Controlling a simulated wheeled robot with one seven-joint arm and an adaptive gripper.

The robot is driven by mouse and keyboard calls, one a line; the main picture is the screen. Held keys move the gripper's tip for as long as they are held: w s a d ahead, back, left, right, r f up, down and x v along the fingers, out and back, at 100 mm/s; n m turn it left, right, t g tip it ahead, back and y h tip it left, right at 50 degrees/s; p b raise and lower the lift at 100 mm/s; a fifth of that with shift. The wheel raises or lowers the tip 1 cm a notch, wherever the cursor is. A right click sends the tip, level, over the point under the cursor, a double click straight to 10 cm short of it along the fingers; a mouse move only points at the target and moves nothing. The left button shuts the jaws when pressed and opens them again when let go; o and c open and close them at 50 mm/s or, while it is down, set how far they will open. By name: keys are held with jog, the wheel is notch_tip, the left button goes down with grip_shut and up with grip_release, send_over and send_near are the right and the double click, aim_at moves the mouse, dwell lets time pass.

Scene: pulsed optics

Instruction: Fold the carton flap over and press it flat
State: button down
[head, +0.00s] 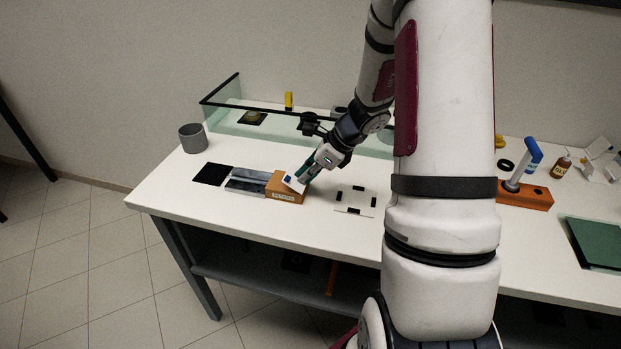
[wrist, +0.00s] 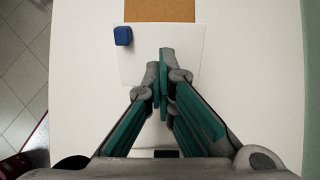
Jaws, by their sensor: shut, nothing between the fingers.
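The orange-brown carton (head: 279,182) sits on the white bench in the head view, with a white label on its front. Its brown top shows at the upper edge of the wrist view (wrist: 160,10). The pale flap (head: 292,184) stands tilted at the carton's right side. In the wrist view the flap (wrist: 140,60) spreads below the brown top, with a blue block (wrist: 122,36) near its left edge. My gripper (head: 301,178) is shut and empty, its tips over the flap in the wrist view (wrist: 164,72). I cannot tell whether they touch it.
Metal strips (head: 247,181) and a black pad (head: 213,174) lie left of the carton. A white plate with black marks (head: 355,200) lies to the right. A glass-walled enclosure (head: 235,118) stands behind, and a grey cup (head: 193,138) at the left. Bench space in front is clear.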

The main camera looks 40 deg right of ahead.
notch_tip(320, 180, up, 6)
jog(key=p, duration=0.4)
jog(key=shift+s+p, duration=0.1)
jog(key=shift+p, duration=0.3)
jog(key=shift+r, duration=0.45)
